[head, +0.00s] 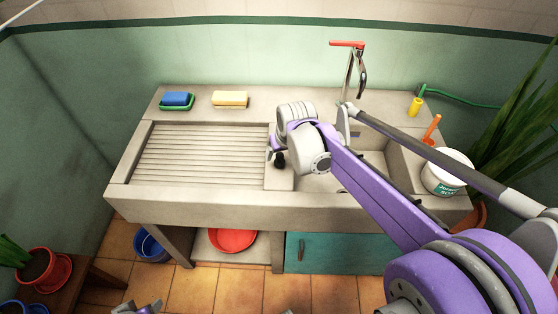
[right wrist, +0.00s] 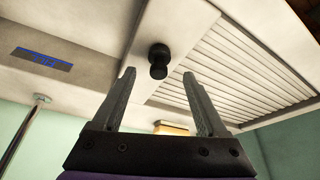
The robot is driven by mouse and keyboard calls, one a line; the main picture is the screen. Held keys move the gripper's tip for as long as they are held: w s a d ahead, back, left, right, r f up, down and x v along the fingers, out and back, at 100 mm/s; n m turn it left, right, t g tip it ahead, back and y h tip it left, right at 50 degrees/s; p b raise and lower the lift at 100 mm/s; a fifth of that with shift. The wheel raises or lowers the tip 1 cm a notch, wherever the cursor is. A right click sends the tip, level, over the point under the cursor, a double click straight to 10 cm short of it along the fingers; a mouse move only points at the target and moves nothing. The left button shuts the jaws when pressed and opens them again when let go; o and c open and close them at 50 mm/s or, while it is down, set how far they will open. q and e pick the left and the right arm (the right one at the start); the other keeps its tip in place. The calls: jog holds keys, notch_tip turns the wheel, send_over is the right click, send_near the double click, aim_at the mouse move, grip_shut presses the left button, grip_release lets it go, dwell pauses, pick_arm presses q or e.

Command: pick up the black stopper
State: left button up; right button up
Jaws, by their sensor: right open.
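The black stopper (head: 280,161) is a small dark knob on the flat ledge between the ribbed drainboard and the sink basin. In the right wrist view the stopper (right wrist: 158,58) appears beyond the fingertips, in line with the gap between them. My right gripper (right wrist: 158,74) is open, with nothing between its fingers. In the head view my right gripper (head: 275,149) is close by the stopper and partly hidden by its own wrist. A small part that looks like my left gripper (head: 145,307) shows at the bottom edge; its fingers cannot be made out.
The tap (head: 350,75) rises behind the basin. The ribbed drainboard (head: 200,155) is clear.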

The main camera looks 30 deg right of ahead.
aim_at(281, 157)
jog(key=x, duration=0.5)
jog(key=shift+s+d, duration=0.1)
jog(key=shift+s, duration=0.1)
grip_shut()
